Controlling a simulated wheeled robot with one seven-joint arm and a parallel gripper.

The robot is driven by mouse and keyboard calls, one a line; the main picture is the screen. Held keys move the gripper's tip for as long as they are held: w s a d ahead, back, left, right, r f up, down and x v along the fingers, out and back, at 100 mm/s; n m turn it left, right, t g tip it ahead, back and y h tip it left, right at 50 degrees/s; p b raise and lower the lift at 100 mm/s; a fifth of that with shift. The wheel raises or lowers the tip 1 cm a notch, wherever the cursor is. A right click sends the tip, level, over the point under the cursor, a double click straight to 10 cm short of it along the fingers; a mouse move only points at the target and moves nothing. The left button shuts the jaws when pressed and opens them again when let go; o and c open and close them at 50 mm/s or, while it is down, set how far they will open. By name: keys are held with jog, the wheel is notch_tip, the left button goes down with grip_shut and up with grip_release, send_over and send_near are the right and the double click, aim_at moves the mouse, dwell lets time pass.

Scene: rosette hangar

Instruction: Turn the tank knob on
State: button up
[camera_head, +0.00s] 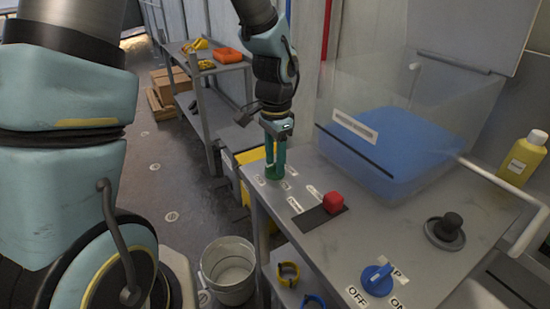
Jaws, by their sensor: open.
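The clear tank (470,118) holds blue liquid and stands on the grey metal table (390,245). A blue knob (376,279) sits at the table's front, with OFF printed at its lower left and ON at its lower right; I cannot tell clearly which way it points. A black round knob (450,225) stands right of the tank's front. My gripper (275,168) points down at the table's far left corner, well away from the blue knob.
A white pipe (505,185) and a yellow bottle (524,158) are at the right. A bucket (228,265) stands on the floor. A shelf cart (205,75) is behind.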

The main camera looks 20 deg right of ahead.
jog(key=shift+c, duration=0.4)
grip_shut()
